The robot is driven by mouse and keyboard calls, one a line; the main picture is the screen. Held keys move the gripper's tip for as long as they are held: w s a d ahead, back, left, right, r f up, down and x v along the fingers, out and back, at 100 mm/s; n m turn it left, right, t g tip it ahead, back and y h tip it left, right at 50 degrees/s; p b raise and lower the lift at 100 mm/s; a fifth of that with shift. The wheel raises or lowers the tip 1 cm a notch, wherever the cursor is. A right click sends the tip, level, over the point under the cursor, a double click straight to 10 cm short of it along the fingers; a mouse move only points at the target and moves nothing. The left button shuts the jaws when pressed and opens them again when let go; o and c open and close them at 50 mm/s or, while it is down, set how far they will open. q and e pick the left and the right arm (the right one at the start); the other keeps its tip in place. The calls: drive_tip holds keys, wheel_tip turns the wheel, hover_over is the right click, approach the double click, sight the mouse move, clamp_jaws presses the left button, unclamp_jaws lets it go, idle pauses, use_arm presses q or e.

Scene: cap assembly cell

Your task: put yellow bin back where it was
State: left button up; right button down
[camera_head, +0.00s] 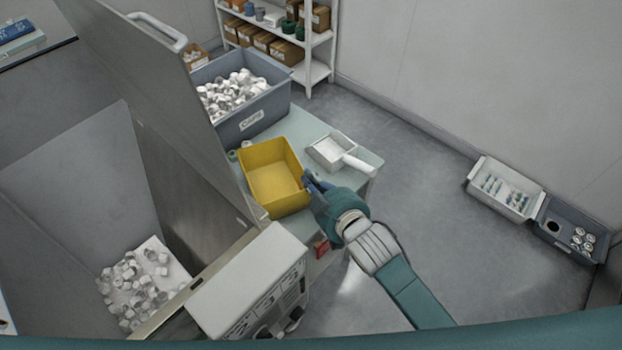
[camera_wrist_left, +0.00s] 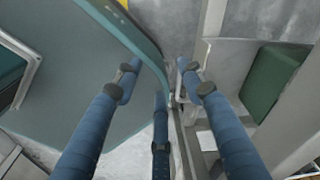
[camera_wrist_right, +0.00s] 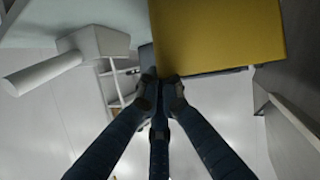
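The yellow bin (camera_head: 274,179) stands upright and looks empty on the light green table (camera_head: 367,165). It is in front of the grey crate of white caps. My right gripper (camera_head: 309,184) is at the bin's right-hand rim. In the right wrist view its fingers (camera_wrist_right: 160,82) are close together at the edge of the yellow wall (camera_wrist_right: 218,35), and they look shut on it; the exact contact is partly hidden. My left gripper (camera_wrist_left: 160,80) has its fingers spread with nothing between them. It does not show in the head view.
The grey crate (camera_head: 249,125) is close behind the bin. A white scoop (camera_head: 333,151) lies right of it. A tall panel (camera_head: 160,90) and a white machine box (camera_head: 250,287) bound the left and front. Two small bins (camera_head: 505,188) stand by the wall; the floor (camera_head: 430,190) between is clear.

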drive_tip(key=c, duration=2)
unclamp_jaws()
drive_tip(key=shift+f, duration=0.2)
drive_tip(key=shift+s, duration=0.1)
drive_tip(key=shift+r, duration=0.2)
drive_tip(key=v, duration=1.2)
drive_tip(key=shift+b, duration=0.35)
